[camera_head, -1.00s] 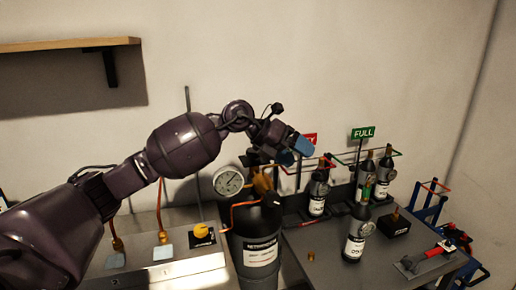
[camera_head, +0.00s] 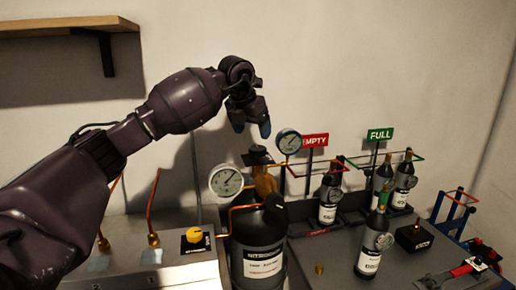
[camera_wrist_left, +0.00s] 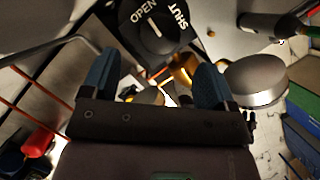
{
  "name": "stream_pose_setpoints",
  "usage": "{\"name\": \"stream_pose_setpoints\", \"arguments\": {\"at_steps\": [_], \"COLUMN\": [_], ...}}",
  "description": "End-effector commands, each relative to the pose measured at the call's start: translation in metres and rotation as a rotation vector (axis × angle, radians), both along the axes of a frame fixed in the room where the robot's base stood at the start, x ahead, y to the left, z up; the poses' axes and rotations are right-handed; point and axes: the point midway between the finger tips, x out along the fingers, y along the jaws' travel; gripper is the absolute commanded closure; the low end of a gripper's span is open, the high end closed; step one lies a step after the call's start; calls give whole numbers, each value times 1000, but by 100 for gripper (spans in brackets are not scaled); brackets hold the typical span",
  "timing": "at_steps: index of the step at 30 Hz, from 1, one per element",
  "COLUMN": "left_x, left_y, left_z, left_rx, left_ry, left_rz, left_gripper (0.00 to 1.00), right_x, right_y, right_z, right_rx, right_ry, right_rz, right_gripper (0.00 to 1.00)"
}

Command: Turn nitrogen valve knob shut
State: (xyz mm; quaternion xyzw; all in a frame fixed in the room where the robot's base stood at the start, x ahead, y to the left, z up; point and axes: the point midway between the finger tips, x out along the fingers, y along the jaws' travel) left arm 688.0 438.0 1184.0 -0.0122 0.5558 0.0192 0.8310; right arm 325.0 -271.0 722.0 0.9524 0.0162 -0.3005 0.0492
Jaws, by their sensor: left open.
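A black knob (camera_wrist_left: 153,36) with a white line sits on a black plate marked OPEN and SHUT in the left wrist view, just beyond my fingertips. In the head view, a black nitrogen cylinder (camera_head: 262,240) stands at the centre with a brass valve (camera_head: 265,181) and a dark top piece (camera_head: 258,156). My left gripper (camera_head: 251,126) points down above this valve, apart from it. Its blue fingers are spread and empty, as the left wrist view (camera_wrist_left: 155,82) also shows. The knob's marking cannot be made out in the head view. My right gripper is not in view.
Two gauges (camera_head: 226,181) (camera_head: 289,142) flank the valve, with copper pipes close by. A yellow knob (camera_head: 194,235) is on the metal bench at left. Dark bottles (camera_head: 373,243) and EMPTY and FULL signs (camera_head: 380,134) stand at right. A shelf (camera_head: 65,27) is upper left.

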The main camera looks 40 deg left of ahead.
Motion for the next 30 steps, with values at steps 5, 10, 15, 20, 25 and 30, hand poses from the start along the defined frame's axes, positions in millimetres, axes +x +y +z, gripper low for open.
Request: {"name": "stream_pose_setpoints", "arguments": {"at_steps": [5, 10, 15, 20, 25, 30], "left_x": [12, 20, 24, 25, 25, 25], "left_y": [0, 0, 1, 1, 1, 1], "left_z": [-32, -50, -59, -60, -60, -60], "left_rx": [-2, -2, -1, 0, 0, -1], "left_ry": [5, 2, 1, -1, -1, 0], "left_rz": [-1, -2, 0, -1, -1, -1], "left_gripper": [20, 20, 20, 20, 21, 47], "right_x": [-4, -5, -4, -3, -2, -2], "right_y": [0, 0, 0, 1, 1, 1], "right_z": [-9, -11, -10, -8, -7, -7], "right_rx": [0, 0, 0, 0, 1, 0], "right_ry": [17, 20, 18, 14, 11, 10], "right_rz": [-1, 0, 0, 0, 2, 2], "right_gripper": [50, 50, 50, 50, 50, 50]}}
